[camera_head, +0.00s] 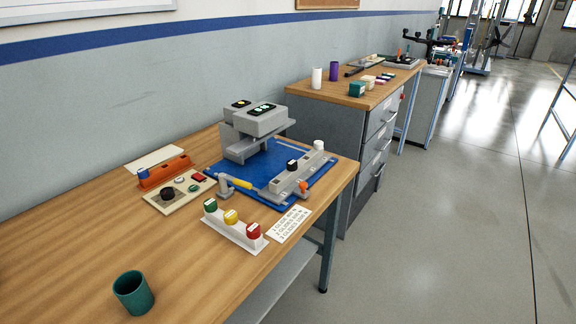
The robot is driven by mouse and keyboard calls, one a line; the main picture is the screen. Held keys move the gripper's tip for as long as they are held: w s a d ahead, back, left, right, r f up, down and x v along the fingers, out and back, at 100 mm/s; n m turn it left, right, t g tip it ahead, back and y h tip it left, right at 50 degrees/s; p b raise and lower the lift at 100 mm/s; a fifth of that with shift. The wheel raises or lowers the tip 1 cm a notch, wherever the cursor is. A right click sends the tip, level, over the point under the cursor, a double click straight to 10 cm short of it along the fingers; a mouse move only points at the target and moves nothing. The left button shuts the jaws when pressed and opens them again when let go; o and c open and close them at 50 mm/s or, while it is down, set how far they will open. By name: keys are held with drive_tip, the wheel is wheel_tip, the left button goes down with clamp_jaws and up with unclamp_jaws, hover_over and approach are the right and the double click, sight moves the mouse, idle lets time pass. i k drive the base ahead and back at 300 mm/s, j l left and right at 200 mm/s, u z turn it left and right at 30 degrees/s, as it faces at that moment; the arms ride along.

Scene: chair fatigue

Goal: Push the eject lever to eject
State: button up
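A grey test machine (254,124) stands on a blue base plate (224,168) on the wooden workbench. A lever with a yellow handle (238,182) lies near the plate's front left edge, by a small grey post. A grey block (297,176) with a black knob on top sits on the plate's right part, with a small orange piece (303,186) at its front end. I cannot tell for sure which of these is the eject lever; no label for it is readable. My gripper and arm are not in view.
A white rack (232,235) with green, yellow and red pieces and a printed card (288,224) lie in front of the plate. A control panel (179,192) and an orange holder (165,172) lie left. A green cup (133,292) stands nearest. Open floor lies right.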

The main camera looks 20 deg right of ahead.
sight(237, 181)
drive_tip(key=i+l, duration=0.15)
drive_tip(key=l, duration=0.25)
drive_tip(key=i+l, duration=0.15)
drive_tip(key=l, duration=0.25)
drive_tip(key=i+l, duration=0.15)
drive_tip(key=l, duration=0.25)
drive_tip(key=i+l, duration=0.15)
drive_tip(key=l, duration=0.25)
drive_tip(key=i+l, duration=0.15)
drive_tip(key=l, duration=0.3)
drive_tip(key=i+l, duration=0.15)
drive_tip(key=l, duration=0.25)
drive_tip(key=j+u, duration=0.05)
